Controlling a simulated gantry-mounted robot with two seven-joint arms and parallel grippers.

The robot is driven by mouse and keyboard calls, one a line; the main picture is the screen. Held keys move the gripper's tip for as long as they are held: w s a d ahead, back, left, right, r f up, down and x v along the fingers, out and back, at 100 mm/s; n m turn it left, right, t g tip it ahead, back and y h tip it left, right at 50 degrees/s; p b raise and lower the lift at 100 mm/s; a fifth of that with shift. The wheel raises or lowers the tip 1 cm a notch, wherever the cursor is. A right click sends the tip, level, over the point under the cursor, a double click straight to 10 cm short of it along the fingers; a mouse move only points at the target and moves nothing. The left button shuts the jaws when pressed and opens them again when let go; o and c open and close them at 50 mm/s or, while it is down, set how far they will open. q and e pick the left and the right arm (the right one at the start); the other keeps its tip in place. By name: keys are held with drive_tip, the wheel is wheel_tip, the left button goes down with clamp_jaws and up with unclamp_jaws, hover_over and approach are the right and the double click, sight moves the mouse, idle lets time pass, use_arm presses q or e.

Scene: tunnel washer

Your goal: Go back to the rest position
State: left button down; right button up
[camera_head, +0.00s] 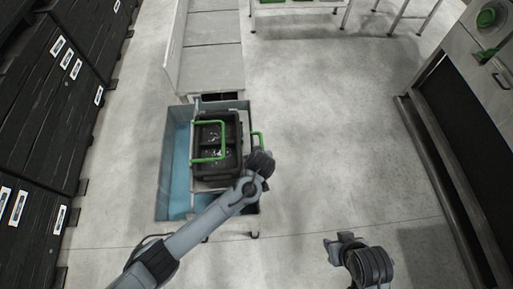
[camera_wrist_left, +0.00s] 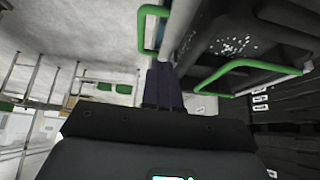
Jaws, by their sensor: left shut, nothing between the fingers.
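My left arm reaches in from the lower left in the head view, and its gripper (camera_head: 260,163) is beside the right side of a black basket (camera_head: 233,170). In the left wrist view the fingers of the left gripper (camera_wrist_left: 163,84) are shut together and hold nothing. A green handle (camera_wrist_left: 150,28) of the basket is just beyond the fingertips there; I cannot tell whether they touch. The other green handle (camera_head: 208,140) stands over the basket's left part. My right gripper (camera_head: 340,247) is at the lower right over bare floor; its finger opening is unclear.
The basket sits in a blue-lined tank (camera_head: 178,165) with a grey conveyor (camera_head: 212,65) behind it. Black crates (camera_head: 35,110) are stacked at left. A machine with a dark opening (camera_head: 470,130) stands at right. The floor (camera_head: 330,130) between is clear.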

use_arm(q)
drive_tip(key=s+a+f+g+p, duration=0.1)
drive_tip(key=s+f, duration=0.3)
drive_tip(key=s, duration=0.2)
drive_tip(key=s+f+g+p, duration=0.2)
drive_tip(key=s+f, duration=0.1)
drive_tip(key=s, duration=0.3)
drive_tip(key=s+a+r+n+g+h+p, duration=0.1)
drive_tip(key=s+a+n+g+h+p, duration=0.2)
drive_tip(key=s, duration=0.9)
drive_tip(key=s+a+r+m+t+y+p, duration=0.1)
drive_tip(key=s+a+r+m+p, duration=0.1)
drive_tip(key=s+a+r, duration=0.6)
drive_tip(key=w+a+r+m+t, duration=0.2)
drive_tip(key=a+r+m, duration=0.2)
drive_tip(key=r, duration=0.9)
drive_tip(key=a, duration=0.3)
drive_tip(key=shift+w+a+r+m+y, duration=0.2)
drive_tip(key=shift+w+a+m+y, duration=0.05)
drive_tip(key=shift+w+m+y, duration=0.05)
